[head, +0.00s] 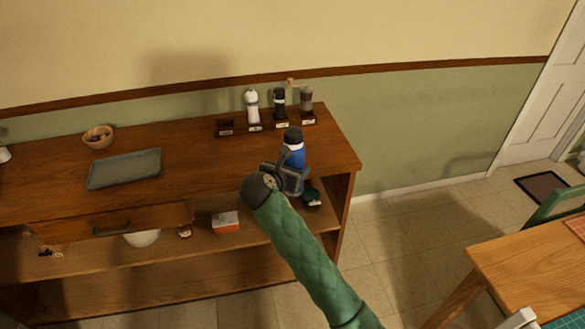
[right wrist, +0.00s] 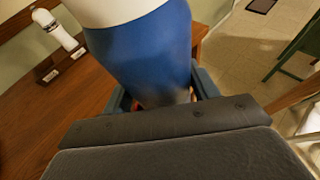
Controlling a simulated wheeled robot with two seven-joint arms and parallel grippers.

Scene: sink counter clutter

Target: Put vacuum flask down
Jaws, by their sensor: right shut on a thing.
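The vacuum flask (head: 294,154) is blue with a white band and a dark cap. It stands roughly upright at the right end of the wooden sideboard (head: 205,146). My right gripper (head: 290,180) is shut on it from the front. In the right wrist view, the blue flask body (right wrist: 145,50) fills the upper middle between the fingers. Its base is hidden, so I cannot tell whether it touches the top. My left gripper is not in view.
A grey tray (head: 124,169) and a wooden bowl (head: 98,137) are further left. The shelf below holds a small box (head: 226,222). A table (head: 530,265) stands at right.

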